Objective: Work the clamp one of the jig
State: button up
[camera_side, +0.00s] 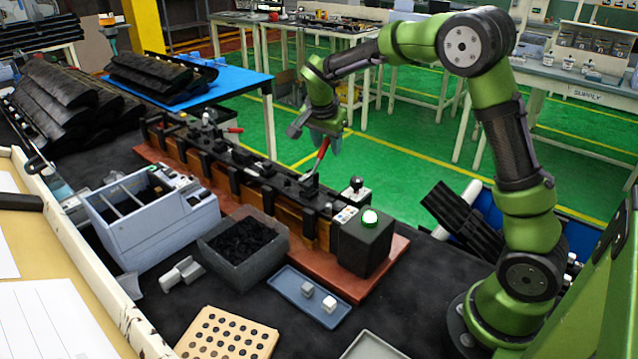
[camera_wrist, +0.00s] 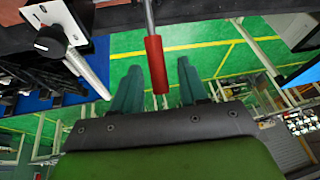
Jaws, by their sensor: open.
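The jig (camera_side: 255,185) is a long dark fixture with wooden sides on a red-brown base. At its near end a clamp (camera_side: 309,183) has its red-tipped lever (camera_side: 322,152) standing up, slightly tilted. A second clamp at the far end has its red handle (camera_side: 235,130) lying roughly flat. No label shows which is clamp one. My gripper (camera_side: 320,138) is at the top of the raised lever. In the wrist view the red grip (camera_wrist: 155,65) lies between the two teal fingers of my open gripper (camera_wrist: 157,85), with a gap on both sides.
A grey bin of black clips (camera_side: 245,250), a blue-grey tray (camera_side: 308,297) and a blue-grey case (camera_side: 150,220) sit in front.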

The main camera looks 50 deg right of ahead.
grip_shut()
dwell(0.3)
jog(key=shift+d+f, duration=0.1)
jog(key=shift+d, duration=0.05)
jog(key=shift+d+f+m+y, duration=0.2)
jog(key=shift+d+f+y, duration=0.2)
jog(key=shift+f+y, duration=1.55)
jog(key=shift+d+f+m+y, duration=0.3)
jog(key=shift+f+y, duration=0.8)
jog(key=shift+y, duration=1.7)
jog(key=shift+d+f+m+y, duration=0.1)
jog(key=shift+d+f+y, duration=0.35)
jog(key=shift+f+y, duration=1.5)
jog(key=shift+r+y, duration=0.3)
jog(key=shift+y, duration=0.2)
grip_release()
